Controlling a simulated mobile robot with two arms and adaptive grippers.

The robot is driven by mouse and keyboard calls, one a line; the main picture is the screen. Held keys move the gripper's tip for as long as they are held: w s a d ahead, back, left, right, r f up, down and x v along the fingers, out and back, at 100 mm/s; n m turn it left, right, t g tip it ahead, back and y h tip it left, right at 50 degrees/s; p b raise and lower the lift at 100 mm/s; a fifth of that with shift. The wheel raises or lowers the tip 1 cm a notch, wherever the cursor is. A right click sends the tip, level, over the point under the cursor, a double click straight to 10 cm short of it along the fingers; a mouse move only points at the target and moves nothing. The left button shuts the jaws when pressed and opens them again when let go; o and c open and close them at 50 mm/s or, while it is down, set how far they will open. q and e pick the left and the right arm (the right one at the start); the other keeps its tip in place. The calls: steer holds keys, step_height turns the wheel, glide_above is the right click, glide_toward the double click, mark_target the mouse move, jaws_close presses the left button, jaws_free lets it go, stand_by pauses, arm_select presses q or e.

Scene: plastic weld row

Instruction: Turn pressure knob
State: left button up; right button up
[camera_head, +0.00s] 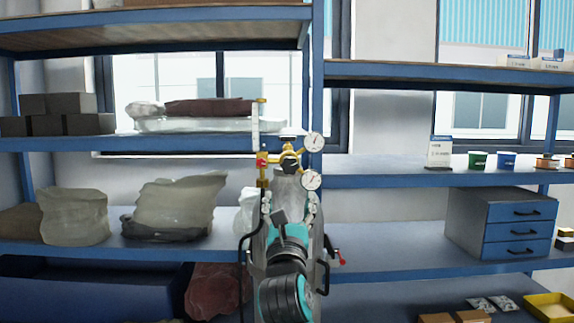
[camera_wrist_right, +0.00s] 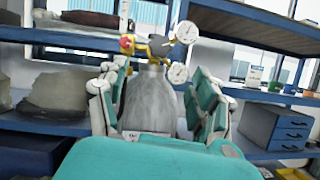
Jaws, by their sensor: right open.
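A grey gas cylinder (camera_head: 289,183) stands upright in front of the shelves, with a brass regulator (camera_head: 268,160) on top. A dark round knob (camera_head: 291,163) sits at the regulator's middle, between the brass fitting and two white dial gauges (camera_head: 313,142). The regulator (camera_wrist_right: 133,42) and the cylinder's grey shoulder (camera_wrist_right: 148,95) also show in the right wrist view. My right gripper (camera_head: 290,200) is open and empty. Its teal-and-white fingers appear on either side of the cylinder's top, below the knob; I cannot tell how far in front. My left gripper is not in view.
Blue-framed shelves stand behind, with wrapped bags (camera_head: 176,205) on the left and a drawer unit (camera_head: 505,222) on the right. A cylinder cart's dark handles (camera_head: 243,250) flank my arm. A yellow tray (camera_head: 552,306) lies at the lower right.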

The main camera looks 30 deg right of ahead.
mark_target(290, 167)
steer(key=p+x, duration=0.4)
steer(key=x, duration=1)
